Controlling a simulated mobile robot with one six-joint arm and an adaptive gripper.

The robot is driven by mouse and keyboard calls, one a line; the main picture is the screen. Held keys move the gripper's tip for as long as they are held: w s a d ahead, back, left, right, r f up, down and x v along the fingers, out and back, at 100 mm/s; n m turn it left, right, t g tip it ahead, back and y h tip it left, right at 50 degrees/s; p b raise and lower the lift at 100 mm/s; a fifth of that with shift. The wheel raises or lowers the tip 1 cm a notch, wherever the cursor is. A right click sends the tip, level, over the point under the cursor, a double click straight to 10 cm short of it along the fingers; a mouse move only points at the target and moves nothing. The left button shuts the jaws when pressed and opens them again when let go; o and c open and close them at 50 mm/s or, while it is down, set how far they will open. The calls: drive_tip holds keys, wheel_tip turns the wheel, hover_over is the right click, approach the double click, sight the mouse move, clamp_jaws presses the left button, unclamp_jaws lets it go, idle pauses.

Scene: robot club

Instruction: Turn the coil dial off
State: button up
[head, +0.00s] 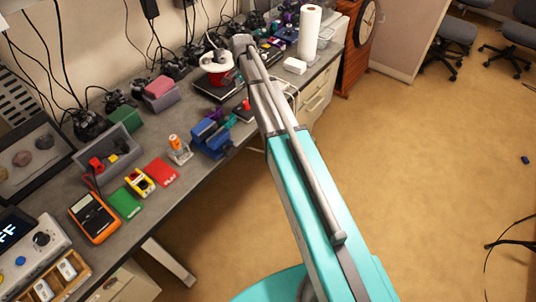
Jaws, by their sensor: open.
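A white instrument box (38,262) stands at the lower left on the bench, cut by the picture's left edge. It has a black round dial (41,239), a blue button (20,261) and a dark display (8,231) whose visible letters are "FF". The dial's pointer mark is too small to read. I cannot tell from its label whether this is the coil dial. My arm reaches up over the bench's far part, well away from the box. My gripper's fingers cannot be made out; they are not in view.
The grey bench (215,172) holds an orange multimeter (93,217), a grey bin (107,155), a blue vise (211,138), a red-and-white round object (215,65) and a paper towel roll (309,32). A wooden tray (55,278) sits before the box. Open floor (430,180) lies right.

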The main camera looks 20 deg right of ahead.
sight(246, 102)
drive_tip(key=shift+r+p, duration=3.05)
drive_tip(key=shift+r, duration=0.35)
drive_tip(key=s+f+n+b, duration=0.3)
drive_tip(key=s+f+b, duration=0.1)
drive_tip(key=s, duration=0.6)
drive_tip(key=s+f+n+b, duration=0.4)
drive_tip(key=s+f+b, duration=0.1)
drive_tip(key=s, duration=0.5)
drive_tip(key=s+f+n+b, duration=0.3)
drive_tip(key=s+f+b, duration=0.1)
drive_tip(key=s, duration=0.6)
drive_tip(key=shift+f, duration=0.25)
drive_tip(key=shift+s+n, duration=0.4)
drive_tip(key=shift+s, duration=0.1)
